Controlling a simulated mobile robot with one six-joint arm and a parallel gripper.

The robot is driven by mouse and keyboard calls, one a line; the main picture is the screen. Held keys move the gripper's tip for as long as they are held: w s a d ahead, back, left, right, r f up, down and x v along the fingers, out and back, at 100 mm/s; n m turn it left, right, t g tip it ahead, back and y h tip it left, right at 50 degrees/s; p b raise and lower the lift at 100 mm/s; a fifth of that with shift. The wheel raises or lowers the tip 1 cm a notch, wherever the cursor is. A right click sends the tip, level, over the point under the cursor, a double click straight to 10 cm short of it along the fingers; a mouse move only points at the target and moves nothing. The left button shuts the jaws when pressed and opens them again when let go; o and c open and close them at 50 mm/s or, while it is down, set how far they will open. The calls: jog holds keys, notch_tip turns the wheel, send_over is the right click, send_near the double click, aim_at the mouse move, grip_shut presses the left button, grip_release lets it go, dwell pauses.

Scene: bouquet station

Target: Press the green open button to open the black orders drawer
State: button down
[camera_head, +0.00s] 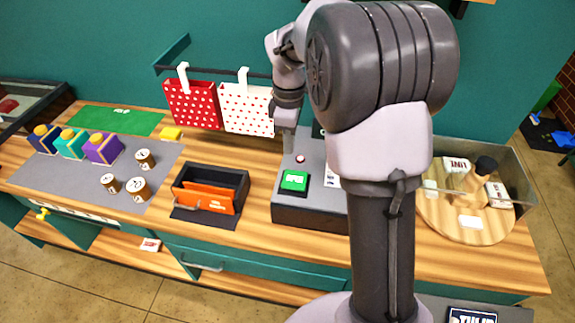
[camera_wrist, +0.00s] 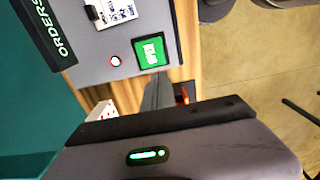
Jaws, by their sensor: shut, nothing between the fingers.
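The green button (camera_head: 295,181) sits on top of the grey console (camera_head: 311,213), and it also shows in the wrist view (camera_wrist: 150,52). A small red light (camera_head: 300,158) is beside it, lit in the wrist view (camera_wrist: 115,61). A black panel lettered ORDERS (camera_wrist: 50,34) is at the upper left of the wrist view; whether it is the drawer front I cannot tell. In the head view it is mostly hidden behind my arm.
A black box with an orange panel (camera_head: 228,195) stands left of the console. Red (camera_head: 192,104) and white (camera_head: 247,110) dotted bags hang behind. A round wooden board (camera_head: 447,225) with several items is at right. My arm hides the console's right side.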

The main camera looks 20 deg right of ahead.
aim_at(289, 184)
notch_tip(289, 184, down, 13)
jog(key=b, duration=0.3)
jog(key=shift+s+f, duration=0.1)
jog(key=shift+f, duration=0.1)
